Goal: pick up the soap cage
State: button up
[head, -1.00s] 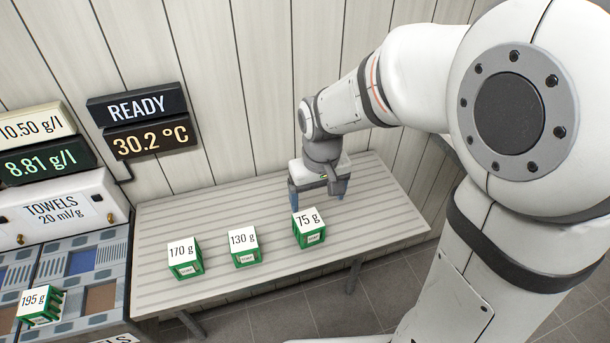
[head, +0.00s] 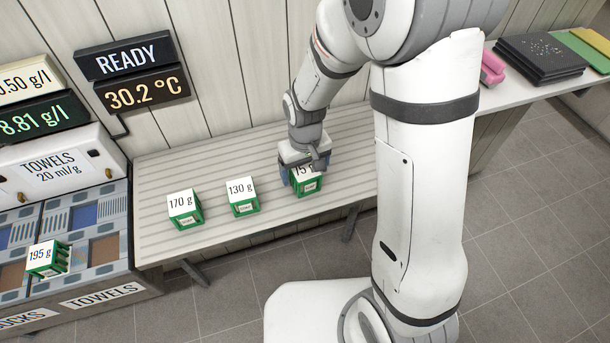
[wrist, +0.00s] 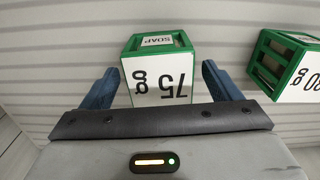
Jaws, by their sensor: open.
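The soap cage marked 75 g (head: 309,184) is a green open-sided box with a white top label, standing on the slatted bench. My gripper (head: 302,175) is over it and partly hides its top. In the wrist view the 75 g cage (wrist: 160,70) lies between the two blue fingers of my open gripper (wrist: 162,82), with a gap showing at each side. Two more soap cages, 130 g (head: 242,196) and 170 g (head: 184,209), stand to the left on the bench. A 195 g cage (head: 46,258) sits on the machine top at far left.
The 130 g cage (wrist: 287,65) is close beside one finger in the wrist view. A sign reads READY (head: 132,53) and 30.2 °C. Pink and dark flat items (head: 540,56) lie at the right.

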jog(key=c, duration=1.1)
jog(key=shift+c, duration=0.2)
